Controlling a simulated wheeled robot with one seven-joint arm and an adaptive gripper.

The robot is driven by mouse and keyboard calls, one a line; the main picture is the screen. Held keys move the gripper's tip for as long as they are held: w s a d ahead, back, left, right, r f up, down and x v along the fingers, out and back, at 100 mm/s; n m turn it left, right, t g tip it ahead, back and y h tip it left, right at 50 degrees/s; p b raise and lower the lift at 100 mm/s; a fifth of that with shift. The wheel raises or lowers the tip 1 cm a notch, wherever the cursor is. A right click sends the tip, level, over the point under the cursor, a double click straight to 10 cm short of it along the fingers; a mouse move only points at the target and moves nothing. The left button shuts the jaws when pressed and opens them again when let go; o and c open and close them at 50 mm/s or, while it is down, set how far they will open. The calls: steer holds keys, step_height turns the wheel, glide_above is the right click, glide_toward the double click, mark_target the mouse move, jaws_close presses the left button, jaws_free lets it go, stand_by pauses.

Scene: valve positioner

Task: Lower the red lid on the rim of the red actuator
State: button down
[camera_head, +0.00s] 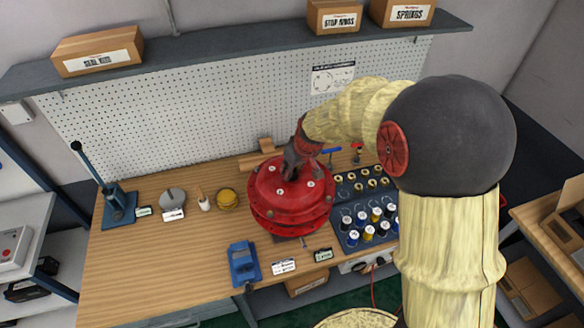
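The red lid (268,196) is a round disc with several pale bolt heads or holes on its top. It lies level or nearly level over the red actuator (290,228), whose round flange shows just below it on the wooden bench. A dark band separates the two edges at the front; I cannot tell whether the lid touches the rim. My gripper (290,176) comes down from the upper right, with its dark fingers at the middle of the lid's top. The fingertips and whatever they hold are too small and partly hidden to tell whether they are closed.
A dark tray of spools and round parts (366,212) stands close to the right of the actuator. A blue vise-like block (243,262) is in front. A yellow round part (228,198) and a grey disc (172,198) lie left. The bench (150,262) is clear at front left.

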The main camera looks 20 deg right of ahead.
mark_target(294, 181)
steer(key=shift+w+f+b, duration=0.15)
steer(key=shift+f+b, duration=0.75)
steer(key=shift+f, duration=0.85)
steer(key=shift+f+b, duration=0.25)
steer(key=shift+b, duration=0.35)
steer(key=shift+f+b, duration=1.3)
steer(key=shift+f, duration=0.15)
steer(key=c, duration=1.4)
jaws_free()
steer(key=shift+f, duration=0.1)
